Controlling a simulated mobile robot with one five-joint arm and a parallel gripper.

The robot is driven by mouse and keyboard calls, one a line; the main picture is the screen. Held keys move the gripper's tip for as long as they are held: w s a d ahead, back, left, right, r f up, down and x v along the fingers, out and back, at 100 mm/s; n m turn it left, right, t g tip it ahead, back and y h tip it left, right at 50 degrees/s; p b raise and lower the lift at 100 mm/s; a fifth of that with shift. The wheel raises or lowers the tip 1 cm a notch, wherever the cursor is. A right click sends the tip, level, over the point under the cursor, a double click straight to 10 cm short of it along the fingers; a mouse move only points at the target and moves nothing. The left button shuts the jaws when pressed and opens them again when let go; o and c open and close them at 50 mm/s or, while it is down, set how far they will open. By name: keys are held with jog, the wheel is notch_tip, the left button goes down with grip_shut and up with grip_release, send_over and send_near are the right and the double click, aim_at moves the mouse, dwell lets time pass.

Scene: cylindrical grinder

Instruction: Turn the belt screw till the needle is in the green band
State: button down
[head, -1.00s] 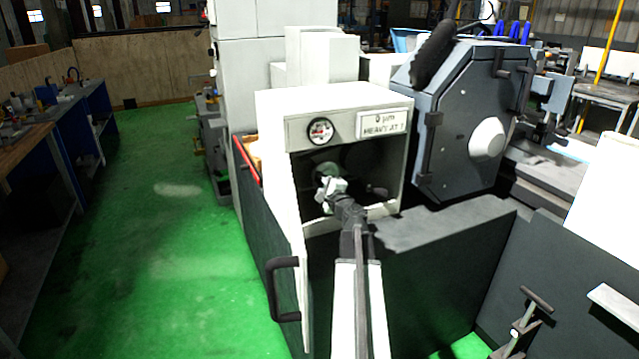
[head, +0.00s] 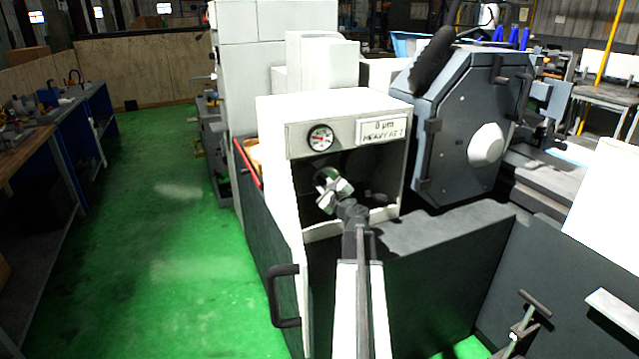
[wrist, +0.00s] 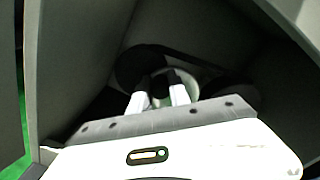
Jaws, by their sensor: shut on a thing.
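A white housing (head: 350,107) with an open dark front stands ahead. A round dial gauge (head: 320,138) is on its upper front panel; the needle is too small to read against any green band. My gripper (head: 328,187) reaches into the opening, below the gauge. In the wrist view, the fingers of my gripper (wrist: 158,94) are shut on a small dark piece, the belt screw (wrist: 159,84), mostly hidden between them. A pale round disc (wrist: 187,86) and a dark belt (wrist: 135,62) show behind the fingers.
A label plate (head: 382,130) with black writing is right of the gauge. The opening's side walls are close around my gripper. A grey machine guard (head: 470,125) stands at the right. An open door with a black handle (head: 284,296) is at lower left; the green floor (head: 170,260) is clear.

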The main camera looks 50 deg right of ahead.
jog(key=shift+d+r+m, duration=0.15)
jog(key=shift+r+m, duration=0.1)
jog(key=shift+m, duration=0.65)
jog(key=c, duration=1.2)
grip_release()
jog(key=shift+f, duration=0.1)
jog(key=shift+c, duration=0.2)
jog(key=v, duration=0.8)
